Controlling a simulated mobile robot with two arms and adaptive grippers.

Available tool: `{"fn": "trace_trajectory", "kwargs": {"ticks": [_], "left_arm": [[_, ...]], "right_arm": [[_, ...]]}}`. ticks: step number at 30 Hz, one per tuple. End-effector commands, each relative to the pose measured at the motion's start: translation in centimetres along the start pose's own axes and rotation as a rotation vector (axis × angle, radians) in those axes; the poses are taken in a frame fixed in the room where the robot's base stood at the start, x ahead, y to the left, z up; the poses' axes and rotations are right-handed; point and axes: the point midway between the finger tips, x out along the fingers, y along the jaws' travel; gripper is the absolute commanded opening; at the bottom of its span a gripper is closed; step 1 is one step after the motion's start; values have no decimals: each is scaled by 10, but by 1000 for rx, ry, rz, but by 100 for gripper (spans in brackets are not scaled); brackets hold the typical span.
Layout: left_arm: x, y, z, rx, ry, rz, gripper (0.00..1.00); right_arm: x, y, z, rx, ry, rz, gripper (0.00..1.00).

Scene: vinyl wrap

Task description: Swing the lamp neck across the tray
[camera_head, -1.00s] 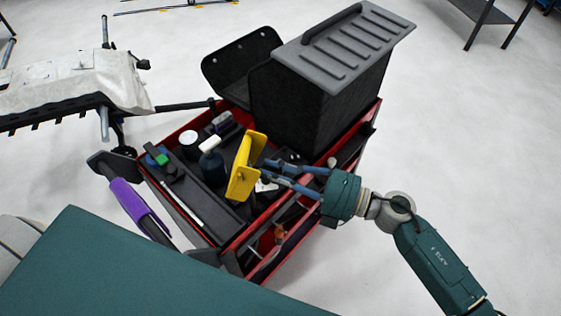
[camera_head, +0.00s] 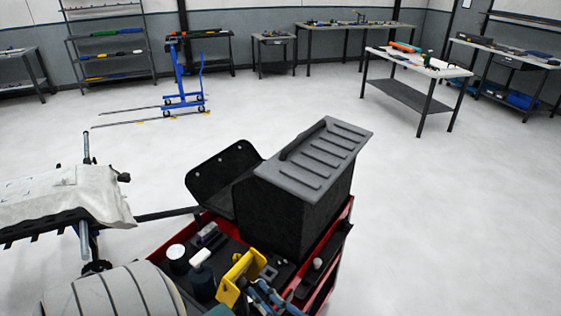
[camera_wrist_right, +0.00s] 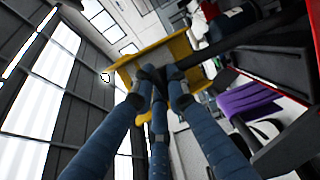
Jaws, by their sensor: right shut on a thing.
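My right gripper (camera_head: 255,292), with blue fingers, is at the bottom of the head view, over the red cart tray (camera_head: 340,236). It is shut on a yellow angular piece (camera_head: 237,277). In the right wrist view the fingertips (camera_wrist_right: 156,80) meet at the dark middle of the yellow piece (camera_wrist_right: 178,47). A dark bar (camera_wrist_right: 240,46) runs from near the fingertips toward the upper right. I cannot tell whether it joins the yellow piece, or which part is the lamp neck. My left gripper is not in view.
A tall black box with a grey ribbed lid (camera_head: 318,158) stands at the tray's back. A dark bottle (camera_head: 202,281) and a white-topped round container (camera_head: 177,256) stand left of the yellow piece. A covered stand (camera_head: 65,198) is at left.

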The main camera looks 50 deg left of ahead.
Motion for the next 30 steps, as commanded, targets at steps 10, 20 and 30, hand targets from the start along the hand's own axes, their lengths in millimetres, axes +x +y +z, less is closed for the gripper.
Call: {"fn": "trace_trajectory", "kwargs": {"ticks": [10, 20, 30], "left_arm": [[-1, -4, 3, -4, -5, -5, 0], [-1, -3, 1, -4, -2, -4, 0], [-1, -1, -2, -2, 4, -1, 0]], "right_arm": [[2, -1, -2, 0, -3, -1, 0], [2, -1, -2, 0, -2, -1, 33], [-15, -2, -2, -1, -2, -3, 33]]}}
